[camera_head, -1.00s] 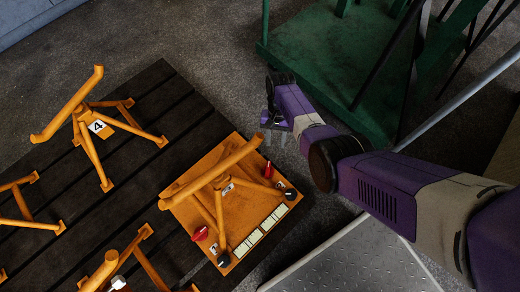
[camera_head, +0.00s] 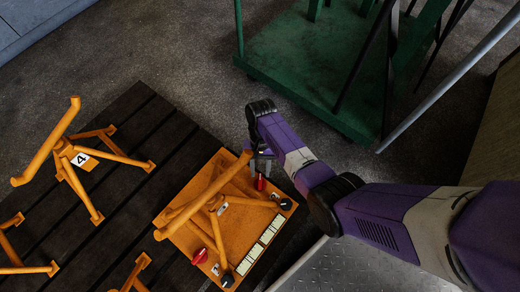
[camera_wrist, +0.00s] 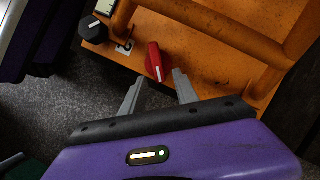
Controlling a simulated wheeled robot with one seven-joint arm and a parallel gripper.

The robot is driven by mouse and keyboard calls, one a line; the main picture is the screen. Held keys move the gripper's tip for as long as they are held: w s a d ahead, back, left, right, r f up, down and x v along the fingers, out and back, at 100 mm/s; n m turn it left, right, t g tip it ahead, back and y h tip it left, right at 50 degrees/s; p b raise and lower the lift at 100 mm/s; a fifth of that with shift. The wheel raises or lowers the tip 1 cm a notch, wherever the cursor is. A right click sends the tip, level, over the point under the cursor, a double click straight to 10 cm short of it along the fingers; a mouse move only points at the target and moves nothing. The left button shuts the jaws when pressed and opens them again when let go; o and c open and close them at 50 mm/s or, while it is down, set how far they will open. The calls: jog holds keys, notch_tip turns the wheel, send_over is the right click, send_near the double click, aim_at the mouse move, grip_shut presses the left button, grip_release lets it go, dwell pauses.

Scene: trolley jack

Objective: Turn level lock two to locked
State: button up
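An orange jack plate (camera_head: 188,236) carries two red knobs and two black knobs. One red knob (camera_head: 260,183) is at the plate's far edge; the other red knob (camera_head: 200,256) is at its near left. No readable label tells which one is level lock two. My gripper (camera_head: 262,166) is at the far red knob. In the wrist view my gripper (camera_wrist: 158,80) is open, its fingers apart near this red knob (camera_wrist: 158,62), which has a white pointer line. The knob lies just ahead of the gap between the fingertips; I cannot tell whether they touch it.
A black knob (camera_wrist: 93,29) and a small switch (camera_wrist: 125,47) sit beside the red knob. Orange tubes (camera_head: 205,195) rise over the plate. A green metal frame (camera_head: 310,65) is behind my arm.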

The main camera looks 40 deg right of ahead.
aim_at(260, 182)
jog(key=shift+s+a, duration=0.85)
jog(key=shift+s, duration=0.1)
jog(key=shift+s+a+f+b, duration=0.2)
jog(key=shift+f+b, duration=0.35)
jog(key=shift+b, duration=0.1)
grip_shut()
